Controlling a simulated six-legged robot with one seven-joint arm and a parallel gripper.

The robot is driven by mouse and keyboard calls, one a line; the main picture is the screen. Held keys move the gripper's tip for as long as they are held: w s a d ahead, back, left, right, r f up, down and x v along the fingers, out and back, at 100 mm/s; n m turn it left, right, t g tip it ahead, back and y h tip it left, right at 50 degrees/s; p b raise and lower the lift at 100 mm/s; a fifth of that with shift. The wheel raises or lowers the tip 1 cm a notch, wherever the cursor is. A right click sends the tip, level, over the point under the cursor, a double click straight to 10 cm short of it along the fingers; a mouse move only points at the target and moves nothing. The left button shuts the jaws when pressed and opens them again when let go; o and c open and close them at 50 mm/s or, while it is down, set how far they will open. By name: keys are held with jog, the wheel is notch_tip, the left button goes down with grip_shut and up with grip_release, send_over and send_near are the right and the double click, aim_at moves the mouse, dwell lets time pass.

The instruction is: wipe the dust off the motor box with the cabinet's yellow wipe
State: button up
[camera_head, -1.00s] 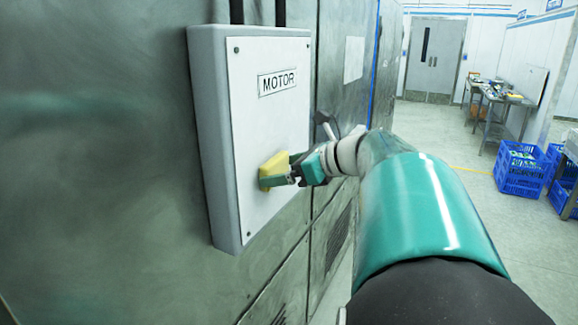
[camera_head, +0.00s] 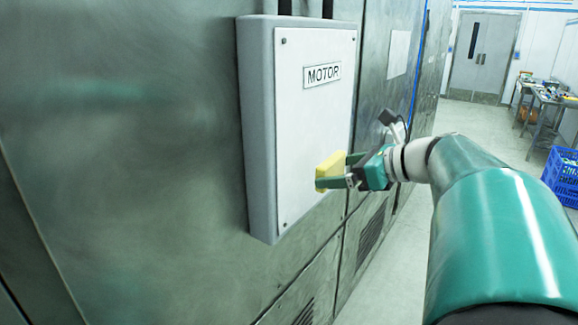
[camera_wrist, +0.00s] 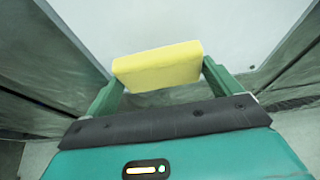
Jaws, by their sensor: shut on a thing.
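The motor box (camera_head: 298,130) is a grey box with a pale front plate and a MOTOR label (camera_head: 322,74), fixed to a metal cabinet wall. Its plate looks clean in the head view; I cannot make out dust on it. My gripper (camera_head: 336,172) is shut on the yellow wipe (camera_head: 329,168), a small block, at the lower right part of the plate. In the wrist view the wipe (camera_wrist: 158,67) sits between both green fingers (camera_wrist: 160,85), with the pale plate (camera_wrist: 185,22) right behind it. Whether the wipe touches the plate is hard to tell.
The green-grey metal cabinet wall (camera_head: 130,150) runs behind the box, with vents (camera_head: 370,235) low down. Blue crates (camera_head: 563,178), a cluttered bench (camera_head: 550,95) and a double door (camera_head: 484,50) stand far right. The floor between is open.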

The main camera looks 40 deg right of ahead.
jog(key=shift+s+d, duration=0.25)
jog(key=shift+s, duration=0.45)
jog(key=s, duration=0.1)
jog(key=s+d, duration=0.1)
jog(key=shift+s, duration=0.35)
jog(key=shift+s, duration=0.15)
